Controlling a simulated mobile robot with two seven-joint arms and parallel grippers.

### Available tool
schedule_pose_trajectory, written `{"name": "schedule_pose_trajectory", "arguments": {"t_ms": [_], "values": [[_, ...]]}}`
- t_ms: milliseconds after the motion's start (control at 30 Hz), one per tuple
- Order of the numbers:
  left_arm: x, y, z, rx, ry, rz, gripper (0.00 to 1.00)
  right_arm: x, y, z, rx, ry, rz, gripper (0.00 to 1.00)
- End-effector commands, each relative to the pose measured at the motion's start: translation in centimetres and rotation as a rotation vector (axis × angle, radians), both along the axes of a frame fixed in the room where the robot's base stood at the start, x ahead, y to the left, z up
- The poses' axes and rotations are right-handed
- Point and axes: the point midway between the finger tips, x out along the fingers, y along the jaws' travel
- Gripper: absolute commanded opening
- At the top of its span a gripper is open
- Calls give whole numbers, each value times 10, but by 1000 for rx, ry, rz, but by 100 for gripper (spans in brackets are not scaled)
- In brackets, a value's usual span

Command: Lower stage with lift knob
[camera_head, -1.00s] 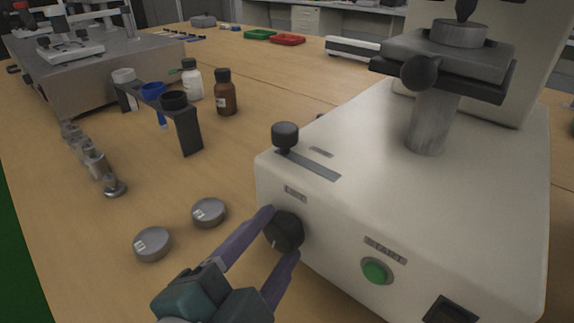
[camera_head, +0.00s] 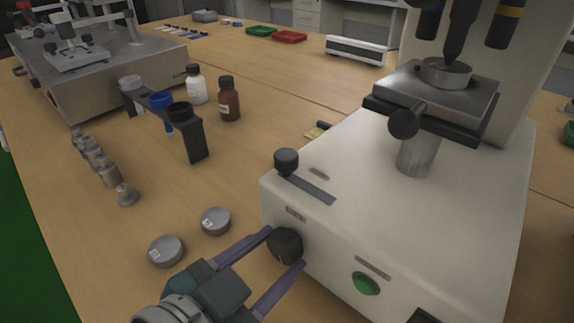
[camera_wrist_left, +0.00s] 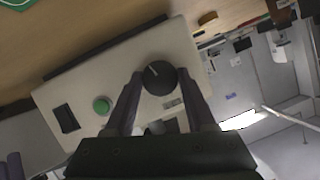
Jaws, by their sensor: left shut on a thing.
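The black lift knob (camera_head: 285,245) sits on the front face of the white tester (camera_head: 455,215), under a small label. My left gripper (camera_head: 287,248) is shut on it, one finger on each side. In the left wrist view the knob (camera_wrist_left: 159,76) lies between both fingertips, its light pointer mark visible. The grey stage (camera_head: 470,94) stands on a short metal column (camera_head: 415,158) above the tester base and carries a round metal sample (camera_head: 446,72). The dark indenter tip (camera_head: 455,45) is right above the sample; I cannot tell if they touch. My right gripper is not in view.
A green start button (camera_head: 366,284) is right of the lift knob. A black lever knob (camera_head: 286,160) stands on the tester's top. Two grey discs (camera_head: 215,221) lie on the table to the left, with weights, a black holder (camera_head: 192,135) and bottles behind.

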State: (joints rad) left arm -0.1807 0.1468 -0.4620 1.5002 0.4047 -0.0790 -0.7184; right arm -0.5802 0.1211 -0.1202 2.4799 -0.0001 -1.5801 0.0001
Motion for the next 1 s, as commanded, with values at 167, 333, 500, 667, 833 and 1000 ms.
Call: {"name": "schedule_pose_trajectory", "arguments": {"t_ms": [167, 333, 500, 667, 833, 1000], "values": [[1, 0, 1, -11, 2, 1, 0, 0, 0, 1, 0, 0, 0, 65], [1, 0, 1, -12, 2, 1, 0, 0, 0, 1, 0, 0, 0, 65], [1, 0, 1, -11, 2, 1, 63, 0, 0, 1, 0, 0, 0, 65], [0, 0, 1, -10, 3, 1, 81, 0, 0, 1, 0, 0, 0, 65], [0, 0, 1, -10, 4, 0, 85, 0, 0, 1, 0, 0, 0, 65], [-2, 1, 2, -8, 5, 0, 85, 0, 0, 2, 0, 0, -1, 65]]}}
